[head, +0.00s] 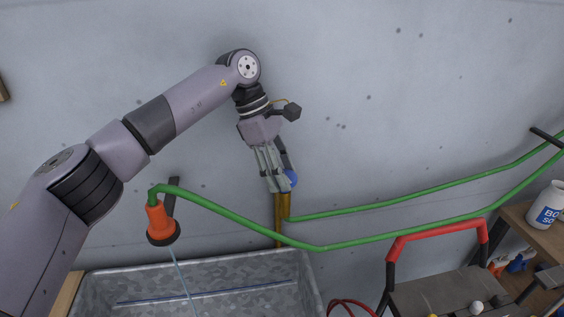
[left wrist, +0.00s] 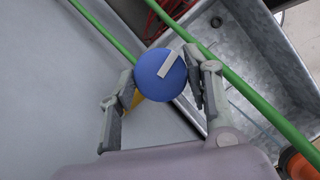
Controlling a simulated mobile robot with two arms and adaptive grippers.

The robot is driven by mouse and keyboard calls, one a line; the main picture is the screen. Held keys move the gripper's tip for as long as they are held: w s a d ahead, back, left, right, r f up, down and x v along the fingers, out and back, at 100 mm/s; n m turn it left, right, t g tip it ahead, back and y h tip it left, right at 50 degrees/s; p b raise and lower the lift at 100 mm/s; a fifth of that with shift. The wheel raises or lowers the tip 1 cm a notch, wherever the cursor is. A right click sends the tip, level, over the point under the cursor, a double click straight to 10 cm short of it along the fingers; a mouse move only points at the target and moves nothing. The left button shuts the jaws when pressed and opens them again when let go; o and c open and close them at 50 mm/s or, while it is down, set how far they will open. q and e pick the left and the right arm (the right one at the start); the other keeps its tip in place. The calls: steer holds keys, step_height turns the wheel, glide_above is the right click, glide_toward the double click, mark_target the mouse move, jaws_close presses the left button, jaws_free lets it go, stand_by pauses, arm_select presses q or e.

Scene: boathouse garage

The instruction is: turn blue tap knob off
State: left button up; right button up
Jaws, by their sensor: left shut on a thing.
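The blue tap knob (left wrist: 158,82) is a round disc with a pale bar mark on its face, seen between the fingers in the left wrist view. The pale mark lies diagonally in the wrist view. My right gripper is not in view.
A green hose (head: 395,237) runs from the tap area to the right and to an orange nozzle (head: 160,222), from which a thin stream of water falls into a galvanized trough (head: 290,266). A red-handled toolbox (head: 435,230) and a white bottle (head: 545,206) stand at right.

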arm_select(q)
steer(key=shift+r+m+g+p, duration=0.1)
steer(key=shift+m+g+p, duration=0.25)
steer(key=shift+m, duration=0.35)
steer(key=o, duration=1.1)
step_height(320, 180, up, 10)
steer(key=shift+f, duration=0.1)
steer(key=shift+c, duration=0.3)
